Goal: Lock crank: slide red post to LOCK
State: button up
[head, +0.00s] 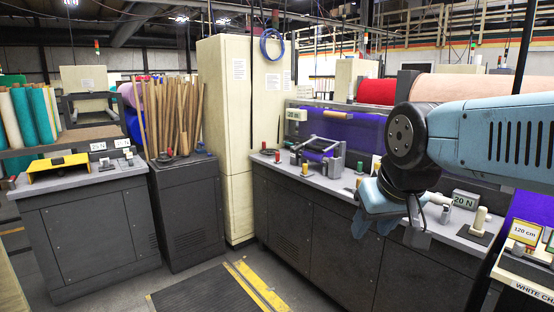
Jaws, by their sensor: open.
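A small red post (278,157) stands upright on the grey counter (345,187), near the tall cream cabinet. I cannot be sure it is the lock post. No LOCK lettering is readable, and I cannot make out a crank for certain. A grey frame with a dark roller (321,150) stands on the counter to the right of the red post. My gripper (418,238) is at the end of my blue arm, in front of the right part of the counter, well to the right of the red post. Its fingers are small and partly hidden by the wrist.
A 20 N sign (466,200) and a cream post (479,220) are right of my gripper. The tall cabinet (226,110) bounds the counter's left end. A dark floor mat (205,292) lies in front.

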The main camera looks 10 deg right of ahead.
aim_at(277, 155)
jog(key=u, duration=0.45)
jog(key=i, duration=1.75)
jog(key=z, duration=0.5)
jog(key=k, duration=0.75)
jog(key=z, duration=0.2)
jog(key=i, duration=0.85)
jog(key=u, duration=0.05)
